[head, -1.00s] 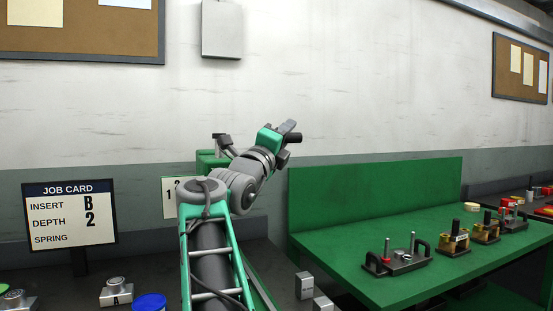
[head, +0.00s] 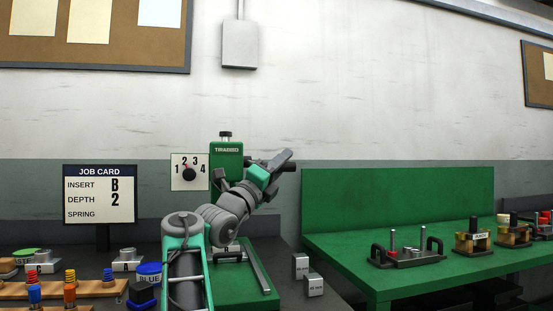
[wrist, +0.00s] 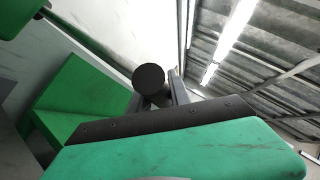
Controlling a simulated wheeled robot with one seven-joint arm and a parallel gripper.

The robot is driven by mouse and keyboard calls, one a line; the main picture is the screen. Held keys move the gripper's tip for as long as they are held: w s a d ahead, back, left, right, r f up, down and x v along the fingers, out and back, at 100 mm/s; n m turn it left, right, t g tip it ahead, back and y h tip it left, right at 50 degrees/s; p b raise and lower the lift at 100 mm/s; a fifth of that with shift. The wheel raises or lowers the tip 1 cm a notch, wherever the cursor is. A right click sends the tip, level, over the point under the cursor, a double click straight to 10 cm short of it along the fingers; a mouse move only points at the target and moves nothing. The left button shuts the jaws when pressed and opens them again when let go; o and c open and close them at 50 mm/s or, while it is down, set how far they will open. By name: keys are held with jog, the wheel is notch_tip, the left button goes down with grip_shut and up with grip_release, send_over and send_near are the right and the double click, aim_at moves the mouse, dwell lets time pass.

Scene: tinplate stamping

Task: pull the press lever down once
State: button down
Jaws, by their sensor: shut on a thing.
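The green press (head: 227,168) stands behind my arm in the middle of the head view. Its dark lever handle (head: 289,167) sticks out to the right, a little below the top of the press. My gripper (head: 281,161) is shut on the handle from the front. In the wrist view the round dark end of the handle (wrist: 148,77) shows by the grey fingers. The lever's arm and the middle of the press are largely hidden behind my arm. The press base (head: 262,281) shows below.
A dial plate numbered 1 to 4 (head: 179,161) is left of the press. A job card (head: 100,207) reads insert B, depth 2. Springs and inserts stand at the lower left. Two grey blocks (head: 300,266) lie right of the press. A green table (head: 340,243) with fixtures is at the right.

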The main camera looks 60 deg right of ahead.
jog(key=shift+s+f, duration=0.2)
jog(key=shift+s, duration=0.05)
jog(key=c, duration=1.5)
grip_release()
jog(key=shift+s+a+r, duration=0.1)
jog(key=o, duration=0.3)
jog(key=b+v, duration=0.1)
jog(key=v, duration=0.7)
